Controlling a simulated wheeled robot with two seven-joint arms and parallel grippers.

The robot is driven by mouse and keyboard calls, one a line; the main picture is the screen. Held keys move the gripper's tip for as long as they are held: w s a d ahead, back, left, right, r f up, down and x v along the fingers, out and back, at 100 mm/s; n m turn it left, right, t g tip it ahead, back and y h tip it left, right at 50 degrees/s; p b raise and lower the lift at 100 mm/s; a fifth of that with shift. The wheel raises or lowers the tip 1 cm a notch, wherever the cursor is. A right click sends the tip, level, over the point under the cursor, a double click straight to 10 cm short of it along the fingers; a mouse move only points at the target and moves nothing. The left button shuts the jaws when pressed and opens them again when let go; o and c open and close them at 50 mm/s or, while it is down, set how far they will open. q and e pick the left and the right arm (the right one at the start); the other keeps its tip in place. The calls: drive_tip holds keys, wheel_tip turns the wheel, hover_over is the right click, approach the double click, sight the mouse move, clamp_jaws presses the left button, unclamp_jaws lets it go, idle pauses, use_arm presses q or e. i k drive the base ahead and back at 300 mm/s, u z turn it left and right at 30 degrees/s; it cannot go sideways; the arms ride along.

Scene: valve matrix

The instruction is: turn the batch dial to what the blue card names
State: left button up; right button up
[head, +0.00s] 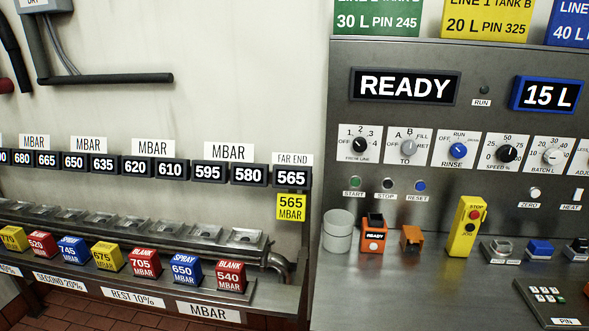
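The batch dial (549,155) is on the upright panel at the right, labelled BATCH L. It has a light grey knob on a white plate, and its small scale numbers are hard to read. A blue-framed display (547,95) above it reads 15 L. The blue card (570,25) at the top right is cut off by the picture's edge; it shows "LINE" and "40 L", and the rest is out of view. Neither of my grippers is in view.
The green card (378,20) reads 30 L and the yellow card (487,22) 20 L. The speed dial (506,153) is just left of the batch dial. A yellow stop/jog pendant (464,228) and an orange ready box (374,236) stand on the ledge below.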

sight(553, 156)
drive_tip(key=z, duration=1.65)
drive_tip(key=k, duration=0.6)
drive_tip(key=z, duration=0.75)
drive_tip(key=i, duration=1.9)
drive_tip(key=u, duration=0.7)
